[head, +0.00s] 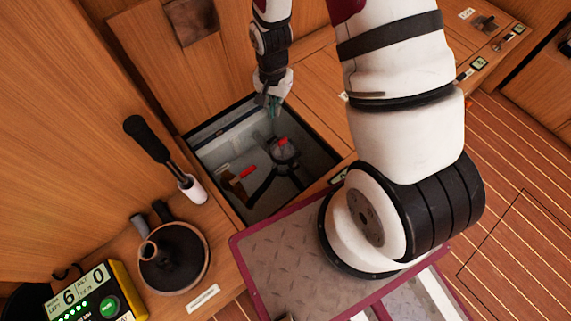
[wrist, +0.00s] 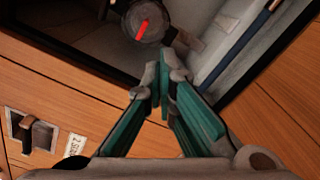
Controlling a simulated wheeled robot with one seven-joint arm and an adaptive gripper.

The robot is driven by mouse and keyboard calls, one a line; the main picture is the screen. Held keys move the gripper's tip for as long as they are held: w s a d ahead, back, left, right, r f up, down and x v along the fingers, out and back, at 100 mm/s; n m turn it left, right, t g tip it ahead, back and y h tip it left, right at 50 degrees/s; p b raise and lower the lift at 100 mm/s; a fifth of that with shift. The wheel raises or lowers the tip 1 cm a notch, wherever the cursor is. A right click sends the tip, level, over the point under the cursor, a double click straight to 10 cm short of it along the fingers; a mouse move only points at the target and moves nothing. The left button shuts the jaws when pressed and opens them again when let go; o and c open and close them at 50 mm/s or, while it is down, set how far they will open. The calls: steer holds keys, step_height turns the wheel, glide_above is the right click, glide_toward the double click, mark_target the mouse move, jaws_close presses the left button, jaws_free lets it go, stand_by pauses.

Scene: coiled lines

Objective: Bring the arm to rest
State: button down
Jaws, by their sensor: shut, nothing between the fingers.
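My gripper (head: 272,104) hangs over the open locker (head: 229,121) in the wooden bench, pointing down into it. In the wrist view my gripper (wrist: 164,76) has its green fingers close together at the tips, shut with nothing between them. Below it in the locker is a round dark fitting (head: 284,150) with a red handle; the fitting also shows in the wrist view (wrist: 148,30), apart from the fingertips. My white and black arm covers much of the right of the head view.
A yellow counter box (head: 95,298) is at the bottom left. A lid (head: 180,35) stands open behind the locker. Striped floor is clear at right.

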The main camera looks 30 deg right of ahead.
stand_by(0.3)
steer(key=s+r+n, duration=0.2)
steer(key=s+r, duration=0.2)
steer(key=r, duration=0.8)
steer(key=s+r+n, duration=0.3)
steer(key=s+r, duration=0.2)
steer(key=r, duration=0.7)
steer(key=s+a+r+n, duration=0.15)
steer(key=s+r, duration=0.35)
steer(key=s, duration=0.5)
steer(key=s+r+n, duration=0.3)
steer(key=s+r, duration=0.2)
steer(key=s, duration=0.4)
step_height(320, 180, up, 34)
steer(key=t+p, duration=0.4)
steer(key=p, duration=2.7)
steer(key=shift+s+f, duration=0.25)
steer(key=shift+s, duration=0.05)
